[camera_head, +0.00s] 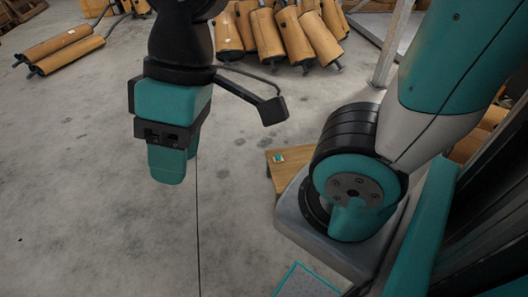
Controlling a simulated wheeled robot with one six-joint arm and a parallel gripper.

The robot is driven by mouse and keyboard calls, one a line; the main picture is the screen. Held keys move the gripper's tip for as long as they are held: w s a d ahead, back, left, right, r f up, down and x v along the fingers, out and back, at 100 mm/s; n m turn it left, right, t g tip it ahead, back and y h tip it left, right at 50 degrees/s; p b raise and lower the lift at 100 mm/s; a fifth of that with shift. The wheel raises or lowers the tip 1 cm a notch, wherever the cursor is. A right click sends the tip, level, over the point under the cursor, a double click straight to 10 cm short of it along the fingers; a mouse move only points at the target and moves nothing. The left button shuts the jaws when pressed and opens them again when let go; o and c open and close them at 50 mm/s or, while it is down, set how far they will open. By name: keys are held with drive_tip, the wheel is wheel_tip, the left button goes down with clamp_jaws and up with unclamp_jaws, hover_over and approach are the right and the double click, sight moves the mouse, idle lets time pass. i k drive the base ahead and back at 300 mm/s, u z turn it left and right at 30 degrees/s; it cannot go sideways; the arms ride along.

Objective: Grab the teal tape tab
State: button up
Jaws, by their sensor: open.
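A small teal tab (279,157) with a pale edge lies on the corner of a wooden board (285,179), right of the picture's middle; I take it for the teal tape tab. My gripper (178,163) hangs over bare floor to the left of the tab, clearly apart from it. It points down, with its teal fingers seen close together from the side. It is open, and nothing shows between the fingers. Much of the wooden board is hidden behind my arm's base.
Several tan mufflers (268,37) lie in a heap at the back, and more (67,48) lie at the upper left. A grey metal post (393,42) stands at the back right. A teal-edged sheet (307,284) shows at the bottom. The concrete floor (80,200) at left is clear.

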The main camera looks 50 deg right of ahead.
sight(278, 157)
drive_tip(key=z, duration=0.35)
drive_tip(key=i, duration=1.05)
drive_tip(key=z, duration=1.2)
drive_tip(key=i, duration=0.55)
drive_tip(key=z, duration=0.4)
